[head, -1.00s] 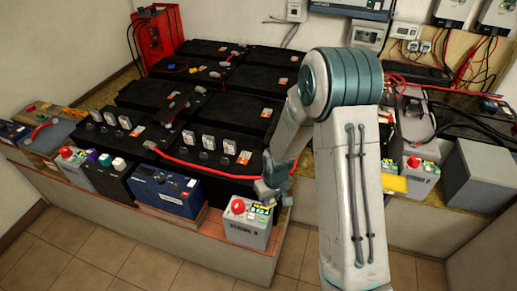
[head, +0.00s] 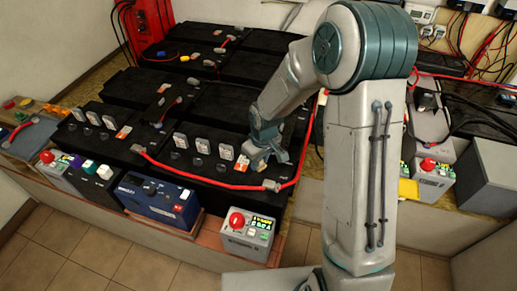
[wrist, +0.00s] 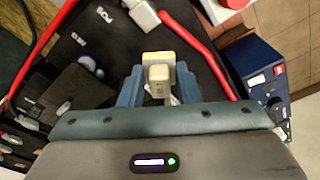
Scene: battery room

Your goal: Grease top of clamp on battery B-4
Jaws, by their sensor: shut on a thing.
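My gripper (head: 266,155) hangs low over the right front part of the black battery bank (head: 205,160). In the wrist view my gripper (wrist: 158,88) has its blue fingers shut on a small pale block-like tool (wrist: 160,76) with a cream-yellow end. The tool is over a black battery top (wrist: 112,50). A grey clamp (wrist: 143,14) on a red cable lies ahead of the tool, apart from it in the picture. The clamp also appears in the head view (head: 271,185), on the front battery edge. The battery numbers are too small to read.
A red cable (head: 190,179) runs along the front battery edge. A grey box with a red button (head: 246,232) and a blue device (head: 157,202) stand in front. Several upright pale tags (head: 203,144) stand on the battery.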

